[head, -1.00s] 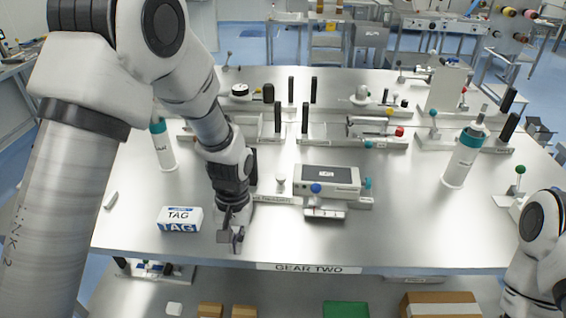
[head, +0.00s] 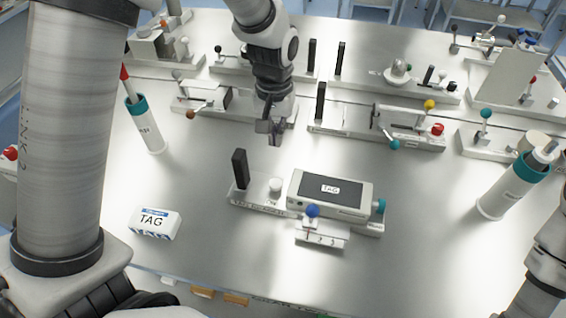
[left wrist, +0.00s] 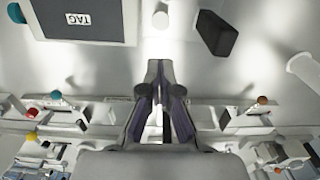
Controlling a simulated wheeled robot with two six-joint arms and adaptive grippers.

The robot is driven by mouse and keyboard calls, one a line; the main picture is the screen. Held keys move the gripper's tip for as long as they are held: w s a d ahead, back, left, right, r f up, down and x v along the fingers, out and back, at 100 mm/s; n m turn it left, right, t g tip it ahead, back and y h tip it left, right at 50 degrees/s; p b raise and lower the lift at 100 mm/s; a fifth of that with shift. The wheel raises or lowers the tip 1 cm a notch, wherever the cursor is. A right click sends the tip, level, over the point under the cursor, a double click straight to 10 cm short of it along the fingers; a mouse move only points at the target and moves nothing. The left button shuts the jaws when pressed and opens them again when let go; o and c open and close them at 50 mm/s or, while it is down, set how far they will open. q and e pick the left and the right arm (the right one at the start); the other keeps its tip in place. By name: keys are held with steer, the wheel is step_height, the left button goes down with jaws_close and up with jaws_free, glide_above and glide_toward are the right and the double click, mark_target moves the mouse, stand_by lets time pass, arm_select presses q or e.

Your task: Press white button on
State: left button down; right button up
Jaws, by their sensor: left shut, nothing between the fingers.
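The white button (head: 275,184) is a small round white knob on a pale base, between a black upright block (head: 240,169) and a grey box with a dark TAG screen (head: 333,189). It also shows at the top of the left wrist view (left wrist: 161,19). My left gripper (head: 275,140) is shut and empty. In the head view it appears above and behind the button, apart from it. Its fingers point toward the button in the left wrist view (left wrist: 158,72). My right arm shows at the lower right; its gripper is out of view.
A blue-topped lever (head: 312,211) stands in front of the screen box. A white TAG box (head: 155,222) lies at the left. Bottles with teal bands stand left (head: 148,128) and right (head: 514,186). Fixtures with knobs and black uprights line the back. The front table is mostly clear.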

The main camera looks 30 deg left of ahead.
mark_target(275, 184)
arm_select(q)
steer(key=f+p, duration=0.1)
steer(key=f, duration=0.3)
steer(key=f+p, duration=0.2)
steer(key=f, duration=0.3)
steer(key=f+p, duration=0.1)
steer(key=f, duration=0.3)
steer(key=shift+s+f, duration=0.2)
steer(key=shift+s, duration=0.15)
steer(key=shift+f, duration=0.2)
steer(key=shift+s, duration=0.1)
arm_select(e)
steer(key=r, duration=0.4)
steer(key=shift+s+r, duration=0.3)
steer(key=shift+s, duration=0.05)
arm_select(q)
step_height(275, 184, down, 2)
steer(key=shift+f+b, duration=0.1)
steer(key=shift+b, duration=0.5)
steer(key=shift+s, duration=0.1)
arm_select(e)
steer(key=shift+f, duration=0.65)
